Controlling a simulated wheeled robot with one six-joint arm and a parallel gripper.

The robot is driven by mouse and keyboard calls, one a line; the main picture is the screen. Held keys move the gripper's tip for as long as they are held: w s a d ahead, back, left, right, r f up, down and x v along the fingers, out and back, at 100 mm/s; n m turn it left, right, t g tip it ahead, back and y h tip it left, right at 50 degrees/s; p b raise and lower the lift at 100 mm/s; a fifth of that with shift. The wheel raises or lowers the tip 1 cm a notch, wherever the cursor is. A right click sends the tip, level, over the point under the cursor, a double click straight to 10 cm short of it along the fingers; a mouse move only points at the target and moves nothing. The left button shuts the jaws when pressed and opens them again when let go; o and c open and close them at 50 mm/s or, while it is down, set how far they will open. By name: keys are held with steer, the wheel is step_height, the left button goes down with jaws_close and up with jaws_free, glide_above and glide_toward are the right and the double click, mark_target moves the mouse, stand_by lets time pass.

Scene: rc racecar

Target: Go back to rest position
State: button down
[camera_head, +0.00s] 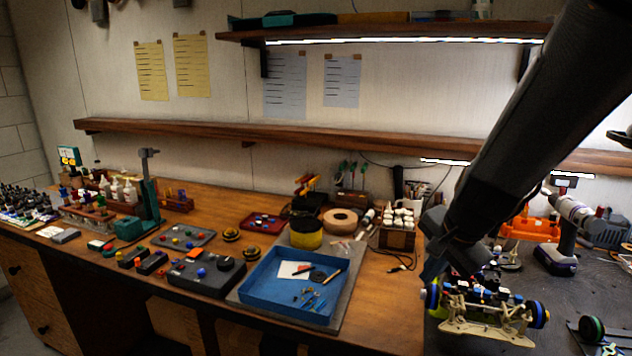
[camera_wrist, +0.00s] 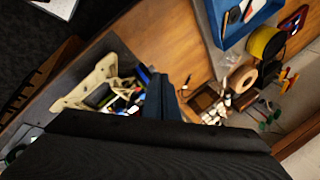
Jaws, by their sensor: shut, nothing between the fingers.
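My gripper (camera_head: 432,272) is at the end of my dark arm, which comes down from the upper right in the head view. Its fingers are shut and empty, just above and left of the rear of the RC car chassis (camera_head: 487,318). The chassis is cream coloured, with blue and yellow wheels and small parts on top, and stands on the dark mat. In the wrist view my gripper (camera_wrist: 160,95) points down beside the chassis (camera_wrist: 88,92). The arm hides part of the car. I cannot tell whether the fingers touch it.
A blue tray (camera_head: 262,307) with small tools and screws lies to the left on the wooden bench. A drill (camera_head: 566,225) and an orange holder (camera_head: 528,228) stand behind on the right. A wooden shelf (camera_head: 330,138) runs along the wall behind the arm.

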steer(key=s+a+f+n+g+b, duration=0.3)
steer(key=s+a+f+n+b, duration=0.1)
steer(key=s+f+n, duration=0.5)
steer(key=s+n, duration=0.2)
steer(key=n, duration=0.1)
steer(key=shift+a+f+g+h, duration=0.3)
steer(key=shift+f, duration=0.1)
steer(key=shift+s, duration=0.1)
